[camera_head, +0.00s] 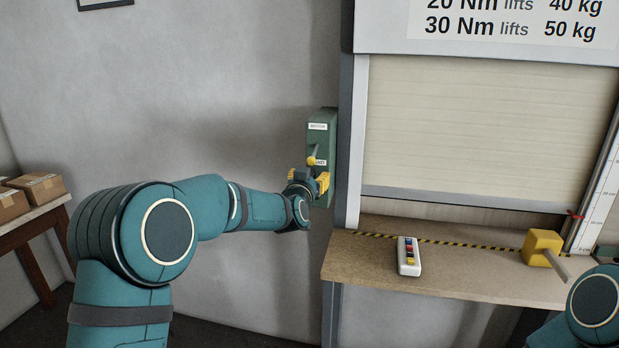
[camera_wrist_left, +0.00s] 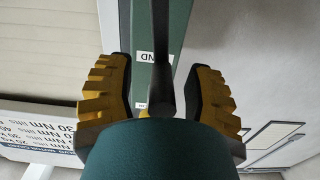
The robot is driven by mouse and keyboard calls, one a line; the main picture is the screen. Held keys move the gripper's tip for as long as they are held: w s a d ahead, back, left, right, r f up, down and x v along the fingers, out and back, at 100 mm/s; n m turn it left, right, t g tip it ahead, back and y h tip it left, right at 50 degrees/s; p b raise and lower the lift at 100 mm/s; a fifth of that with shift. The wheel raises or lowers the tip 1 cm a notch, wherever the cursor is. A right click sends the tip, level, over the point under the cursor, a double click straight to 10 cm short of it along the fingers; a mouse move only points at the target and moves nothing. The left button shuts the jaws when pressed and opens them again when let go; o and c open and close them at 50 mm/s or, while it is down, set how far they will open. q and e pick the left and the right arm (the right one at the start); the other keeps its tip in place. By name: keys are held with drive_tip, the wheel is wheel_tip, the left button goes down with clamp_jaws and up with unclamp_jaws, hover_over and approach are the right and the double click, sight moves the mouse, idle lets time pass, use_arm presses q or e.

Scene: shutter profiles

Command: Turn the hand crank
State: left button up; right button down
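A yellow block with a grey rod (camera_head: 543,247), possibly the hand crank, is on the right of the wooden counter. A green box (camera_head: 322,136) on the wall carries white labels; the upper seems to read MOTOR, the lower HAND. A dark lever (camera_wrist_left: 165,55) with a yellowish knob (camera_head: 311,161) stands out from the box. My left gripper (camera_head: 313,184) is at the box's lower part. In the left wrist view its yellow fingers (camera_wrist_left: 160,95) are apart on either side of the lever, with gaps showing. My right gripper is out of view; only my right arm shows.
The shutter (camera_head: 480,135) hangs a little above the counter (camera_head: 450,275), leaving a gap underneath. A white pendant with coloured buttons (camera_head: 408,256) lies on the counter. A scale board (camera_head: 597,185) stands at the right. Boxes (camera_head: 38,186) sit on a table at the far left.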

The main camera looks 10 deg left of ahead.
use_arm(q)
drive_tip(key=shift+s+a+r, duration=0.1)
drive_tip(key=shift+s, duration=0.05)
drive_tip(key=shift+s, duration=0.3)
drive_tip(key=s, duration=1.1)
drive_tip(key=shift+s+a, duration=0.15)
idle(1.5)
